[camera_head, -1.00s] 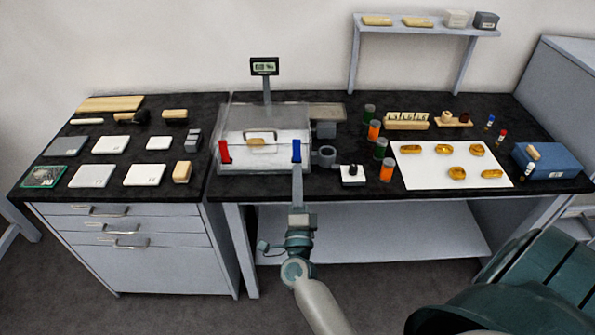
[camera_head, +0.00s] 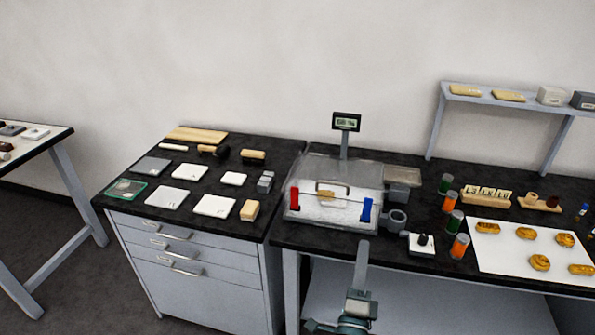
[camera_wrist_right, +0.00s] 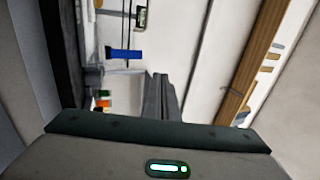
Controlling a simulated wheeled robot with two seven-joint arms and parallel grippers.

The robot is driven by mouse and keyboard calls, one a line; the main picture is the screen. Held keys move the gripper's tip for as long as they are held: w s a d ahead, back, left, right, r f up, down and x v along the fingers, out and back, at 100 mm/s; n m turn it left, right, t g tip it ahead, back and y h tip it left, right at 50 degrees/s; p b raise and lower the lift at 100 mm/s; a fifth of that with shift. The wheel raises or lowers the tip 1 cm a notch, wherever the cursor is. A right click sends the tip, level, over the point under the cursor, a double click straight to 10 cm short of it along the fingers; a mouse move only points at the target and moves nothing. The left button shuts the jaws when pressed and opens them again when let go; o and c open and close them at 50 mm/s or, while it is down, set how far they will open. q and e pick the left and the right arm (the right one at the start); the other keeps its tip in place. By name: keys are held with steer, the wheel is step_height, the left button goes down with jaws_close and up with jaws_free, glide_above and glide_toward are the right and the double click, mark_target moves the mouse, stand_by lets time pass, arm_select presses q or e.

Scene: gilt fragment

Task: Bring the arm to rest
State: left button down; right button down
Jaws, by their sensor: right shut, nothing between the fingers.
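My right gripper (camera_head: 362,250) points up from the bottom of the head view, in front of the black bench's front edge. Its fingers are together with nothing between them. They also show in the right wrist view (camera_wrist_right: 160,97). The tips appear just below the blue handle (camera_head: 367,210) of a clear-lidded box (camera_head: 300,212) and stand apart from it. My left gripper is not in view.
The box also has a red handle (camera_head: 295,199). White and grey plates (camera_head: 175,197) lie on the drawer cabinet (camera_head: 190,262). Orange jars (camera_head: 460,246) and a white sheet (camera_head: 500,258) with gold pieces are at right. Floor is open at left (camera_head: 60,220).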

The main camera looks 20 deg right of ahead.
steer(key=shift+f, duration=0.1)
steer(key=a+f+n+g+y, duration=0.1)
steer(key=a+f+n+y, duration=0.35)
steer(key=f, duration=0.65)
steer(key=s+a+f+n+g+y, duration=0.1)
steer(key=a+f+n+y, duration=0.3)
steer(key=f, duration=0.6)
steer(key=a+f+n+g+y, duration=0.1)
steer(key=a+f+n+y, duration=0.15)
steer(key=f+n, duration=0.6)
steer(key=s+a+f+n+g+y+b, duration=0.1)
steer(key=s+f+g, duration=0.2)
steer(key=s+f, duration=0.5)
steer(key=s+a+f+n+g+y, duration=0.1)
steer(key=s+f+g, duration=0.15)
steer(key=f, duration=0.95)
steer(key=s+d+f+n+g, duration=0.2)
steer(key=s+f, duration=0.4)
steer(key=s, duration=0.5)
steer(key=s+d+f+n+g+h, duration=0.1)
steer(key=s+d+f+n+g, duration=0.2)
steer(key=s, duration=0.9)
steer(key=s+d+f+n+g, duration=0.2)
steer(key=s+d+f+g, duration=0.1)
steer(key=s+f, duration=0.6)
steer(key=shift+s+d+f+n+g+h+b, duration=0.25)
steer(key=shift+s+g+b, duration=0.3)
steer(key=shift+s, duration=0.7)
